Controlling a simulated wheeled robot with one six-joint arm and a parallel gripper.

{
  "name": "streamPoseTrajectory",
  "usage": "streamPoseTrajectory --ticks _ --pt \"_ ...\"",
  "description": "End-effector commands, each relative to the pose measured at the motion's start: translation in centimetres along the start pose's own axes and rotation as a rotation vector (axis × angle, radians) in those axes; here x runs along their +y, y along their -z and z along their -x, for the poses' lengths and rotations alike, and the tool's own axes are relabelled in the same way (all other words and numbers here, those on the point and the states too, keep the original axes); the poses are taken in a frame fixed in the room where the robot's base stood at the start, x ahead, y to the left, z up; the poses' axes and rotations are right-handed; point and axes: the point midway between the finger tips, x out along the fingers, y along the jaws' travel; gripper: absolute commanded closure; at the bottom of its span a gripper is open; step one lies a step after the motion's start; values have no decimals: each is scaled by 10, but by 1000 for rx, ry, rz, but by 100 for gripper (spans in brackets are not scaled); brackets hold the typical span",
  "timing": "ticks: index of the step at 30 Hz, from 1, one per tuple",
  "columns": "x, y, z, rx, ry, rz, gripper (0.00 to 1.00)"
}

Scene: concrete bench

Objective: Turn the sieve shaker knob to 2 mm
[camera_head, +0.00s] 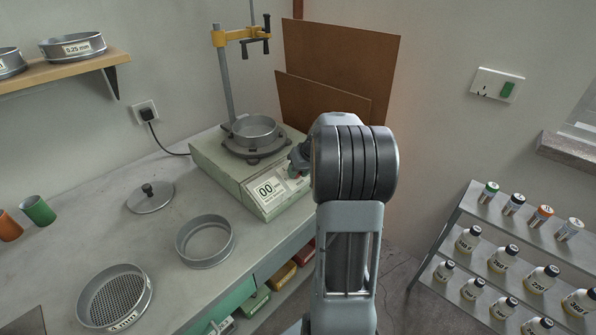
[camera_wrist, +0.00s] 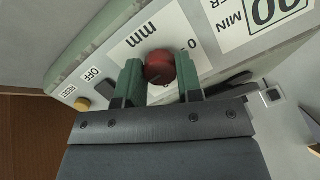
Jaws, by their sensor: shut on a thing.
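The sieve shaker (camera_head: 230,165) is a pale green box on the bench, with a clamp post and a round sieve on top. Its front panel shows in the wrist view, with a red knob (camera_wrist: 159,66) beside a white label reading "mm". My gripper (camera_wrist: 161,80) has its two green fingers on either side of the red knob and is shut on it. The scale marks around the knob are mostly hidden by the fingers, so the setting cannot be read. In the head view my arm covers the knob and most of my gripper (camera_head: 299,158).
A lid (camera_head: 150,197), an empty ring (camera_head: 205,262) and a mesh sieve (camera_head: 114,318) lie on the bench (camera_head: 60,260). A bottle rack (camera_head: 452,225) stands at right. Brown boards (camera_head: 340,60) lean behind the shaker. A display, OFF label and yellow button (camera_wrist: 82,104) share the panel.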

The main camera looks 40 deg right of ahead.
Motion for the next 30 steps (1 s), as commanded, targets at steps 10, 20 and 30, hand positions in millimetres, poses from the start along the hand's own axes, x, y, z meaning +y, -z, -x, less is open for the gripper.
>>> streamPoseTrajectory --ticks 10,20,30 --pt "0 0 -1 0 -3 25 90" --pt "1 -1 -5 -4 -32 236 90" --pt "0 -1 -4 -15 -71 554 90"
